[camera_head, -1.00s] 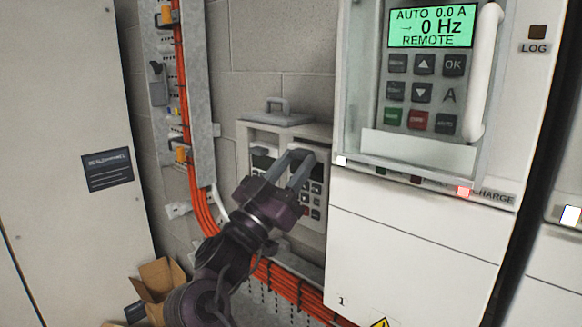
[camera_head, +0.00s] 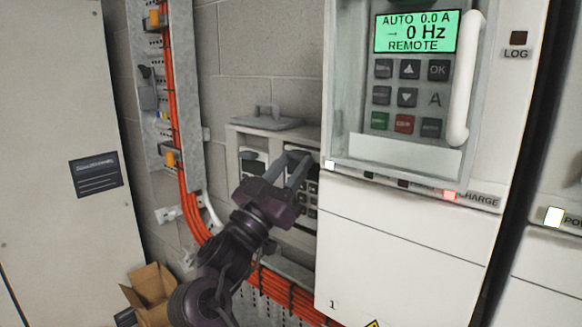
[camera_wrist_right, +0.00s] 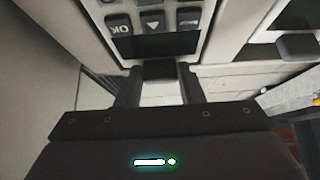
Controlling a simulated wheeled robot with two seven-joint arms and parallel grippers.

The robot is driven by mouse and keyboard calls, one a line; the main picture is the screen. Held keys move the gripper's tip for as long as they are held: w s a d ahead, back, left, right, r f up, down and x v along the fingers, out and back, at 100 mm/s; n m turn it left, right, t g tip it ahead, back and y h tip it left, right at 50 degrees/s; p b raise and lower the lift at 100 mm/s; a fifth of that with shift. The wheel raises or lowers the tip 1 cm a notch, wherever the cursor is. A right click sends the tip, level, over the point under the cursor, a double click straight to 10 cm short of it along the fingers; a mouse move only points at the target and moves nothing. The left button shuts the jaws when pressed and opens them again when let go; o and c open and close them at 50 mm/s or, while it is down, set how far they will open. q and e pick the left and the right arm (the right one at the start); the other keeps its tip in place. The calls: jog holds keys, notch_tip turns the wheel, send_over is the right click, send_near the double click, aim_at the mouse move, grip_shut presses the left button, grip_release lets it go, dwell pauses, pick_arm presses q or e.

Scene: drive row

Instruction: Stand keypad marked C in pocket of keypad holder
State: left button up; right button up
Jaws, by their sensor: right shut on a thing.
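My right gripper (camera_head: 293,157) is shut on a grey keypad (camera_head: 312,198) at the right side of the keypad holder (camera_head: 283,139). In the right wrist view, the keypad (camera_wrist_right: 157,20) shows upside down, with an OK key, an arrow key and a dark display. The right gripper (camera_wrist_right: 160,88) has a finger on each side of its near end. Its letter cannot be read. I cannot tell whether the keypad is fully seated in a pocket, as the gripper hides its upper part. Another keypad (camera_head: 253,161) shows at the holder's left. My left gripper is out of view.
A grey lid with a handle (camera_head: 267,122) is on top of the holder. A drive cabinet (camera_head: 405,235) with a lit display stands close on the right. Orange cables (camera_head: 171,95) run along the left. An open cardboard box (camera_head: 151,291) is below.

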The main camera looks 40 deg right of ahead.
jog(key=shift+f, duration=0.15)
notch_tip(320, 180, down, 2)
jog(key=shift+f+b, duration=0.25)
jog(key=shift+b, duration=0.8)
jog(key=o, duration=1)
jog(key=b+v, duration=0.4)
jog(key=v, duration=0.3)
jog(key=shift+a+f, duration=0.15)
jog(key=shift+a, duration=0.2)
